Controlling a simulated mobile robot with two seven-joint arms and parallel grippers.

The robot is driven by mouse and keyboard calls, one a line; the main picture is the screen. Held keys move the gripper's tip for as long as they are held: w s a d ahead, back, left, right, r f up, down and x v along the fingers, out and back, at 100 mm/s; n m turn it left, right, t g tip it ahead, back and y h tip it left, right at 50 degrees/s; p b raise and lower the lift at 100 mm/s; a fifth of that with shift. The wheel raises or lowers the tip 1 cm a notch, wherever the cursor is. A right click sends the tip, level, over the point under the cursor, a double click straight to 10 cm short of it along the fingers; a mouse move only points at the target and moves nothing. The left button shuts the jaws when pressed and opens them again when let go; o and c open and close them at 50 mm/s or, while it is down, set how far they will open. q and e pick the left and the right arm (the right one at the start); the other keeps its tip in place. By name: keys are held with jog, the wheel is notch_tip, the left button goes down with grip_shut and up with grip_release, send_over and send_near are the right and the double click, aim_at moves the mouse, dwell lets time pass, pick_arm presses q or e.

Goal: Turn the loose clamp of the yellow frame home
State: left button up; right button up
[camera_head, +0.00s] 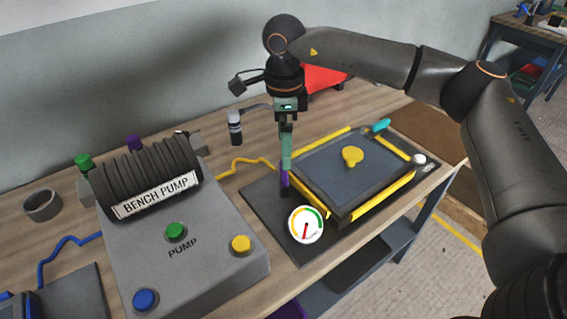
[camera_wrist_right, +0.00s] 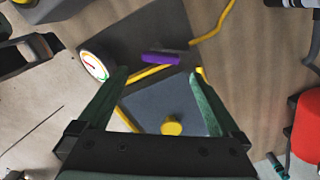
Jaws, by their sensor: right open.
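The yellow frame (camera_head: 384,196) lies around a dark grey plate (camera_head: 325,175) on the mat, with a yellow knob (camera_head: 352,156) at the plate's middle. A purple clamp handle (camera_wrist_right: 161,58) sits at the frame's left side, slightly angled to the yellow bar beside it. A teal clamp handle (camera_head: 380,125) sticks out at the back right corner. My right gripper (camera_head: 285,180) points down over the purple handle, mostly hiding it in the head view. In the right wrist view my right gripper (camera_wrist_right: 160,74) is open and empty, the purple handle beyond its fingertips. My left gripper is out of view.
A round gauge (camera_head: 306,225) stands at the mat's near left corner. The bench pump (camera_head: 190,225), with several coloured buttons, stands to the left, and a yellow hose (camera_head: 245,163) runs towards the frame. A red object (camera_head: 322,79) is behind my right gripper.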

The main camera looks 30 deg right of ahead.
aim_at(283, 178)
notch_tip(283, 178, down, 7)
jog(key=shift+r, duration=0.2)
jog(key=c, duration=1.2)
